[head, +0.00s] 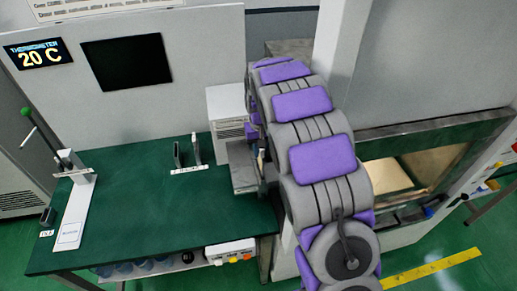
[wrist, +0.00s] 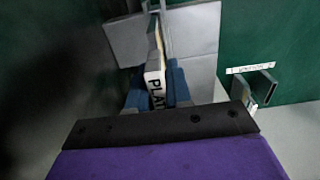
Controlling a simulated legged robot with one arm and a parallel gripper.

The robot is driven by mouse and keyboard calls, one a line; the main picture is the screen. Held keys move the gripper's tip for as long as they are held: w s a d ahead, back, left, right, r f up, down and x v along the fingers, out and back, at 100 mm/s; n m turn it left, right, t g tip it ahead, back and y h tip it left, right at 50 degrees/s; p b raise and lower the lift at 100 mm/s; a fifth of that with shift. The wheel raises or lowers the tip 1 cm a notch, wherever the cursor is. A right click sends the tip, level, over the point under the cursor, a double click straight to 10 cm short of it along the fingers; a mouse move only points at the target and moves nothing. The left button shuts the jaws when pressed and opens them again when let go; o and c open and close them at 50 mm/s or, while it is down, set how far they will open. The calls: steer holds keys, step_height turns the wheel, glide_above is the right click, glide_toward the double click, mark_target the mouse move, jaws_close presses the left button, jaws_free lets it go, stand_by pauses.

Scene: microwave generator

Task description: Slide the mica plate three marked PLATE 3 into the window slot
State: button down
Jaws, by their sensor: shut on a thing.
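My gripper (wrist: 156,92) has blue fingertips shut on the mica plate (wrist: 154,72), a thin upright plate with a white end label. The plate's far end points at a grey fixture (wrist: 196,35) with a narrow gap, perhaps the window slot. I cannot tell whether the plate is inside the gap. In the head view the grey fixture (head: 240,165) stands at the green bench's right end, and my arm hides most of the gripper and plate.
A labelled holder (head: 187,170) with upright plates stands on the green bench (head: 135,215), left of the fixture. A white stand with a green-knobbed lever (head: 75,205) is at the far left. An open lit chamber (head: 400,175) is right of my arm. The bench's middle is clear.

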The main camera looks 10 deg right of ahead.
mark_target(260, 167)
steer(key=shift+d, duration=0.2)
steer(key=shift+a, duration=0.4)
steer(key=shift+f+b, duration=0.45)
steer(key=shift+f, duration=3.35)
stand_by(0.8)
steer(key=c, duration=1)
jaws_free()
steer(key=shift+o, duration=0.2)
step_height(260, 167, up, 16)
steer(key=shift+w+r+p, duration=0.1)
steer(key=shift+r+p, duration=0.05)
steer(key=shift+p, duration=0.45)
steer(key=shift+r, duration=0.45)
